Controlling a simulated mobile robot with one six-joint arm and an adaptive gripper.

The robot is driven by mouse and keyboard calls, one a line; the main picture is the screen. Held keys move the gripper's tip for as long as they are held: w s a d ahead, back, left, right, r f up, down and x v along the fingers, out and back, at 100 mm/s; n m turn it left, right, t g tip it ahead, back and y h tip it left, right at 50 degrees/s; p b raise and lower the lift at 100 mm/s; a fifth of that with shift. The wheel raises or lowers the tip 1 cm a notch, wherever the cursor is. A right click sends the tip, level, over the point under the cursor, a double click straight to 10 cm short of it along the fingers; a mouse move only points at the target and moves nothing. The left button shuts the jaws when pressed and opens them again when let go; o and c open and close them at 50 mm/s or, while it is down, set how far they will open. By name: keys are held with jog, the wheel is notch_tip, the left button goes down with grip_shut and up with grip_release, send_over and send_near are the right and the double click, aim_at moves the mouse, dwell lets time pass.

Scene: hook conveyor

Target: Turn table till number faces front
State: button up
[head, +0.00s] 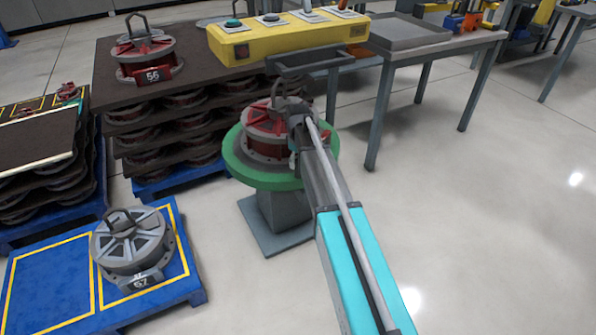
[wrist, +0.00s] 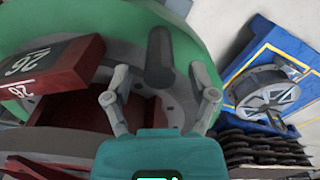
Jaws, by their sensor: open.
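The round green turntable (head: 236,170) stands on a grey pedestal in the head view, and its green top fills much of the wrist view (wrist: 95,22). A red and grey round part with a hook (head: 262,125) sits on it. In the wrist view the part's dark red block with a white number, seemingly 26, (wrist: 45,75) points to the left. No number shows on this part in the head view. My gripper (wrist: 159,78) is open over the turntable. A dark round peg (wrist: 160,50) shows between its fingertips; contact cannot be told. In the head view my arm hides the part's right side.
A yellow control box with buttons (head: 280,40) is behind the turntable. Stacked dark pallets with red part 56 (head: 145,55) stand left. A grey table (head: 435,48) is behind right; the right floor is clear.

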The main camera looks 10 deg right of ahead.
jog(key=shift+f+b, duration=1.05)
jog(key=shift+f, duration=0.25)
grip_shut()
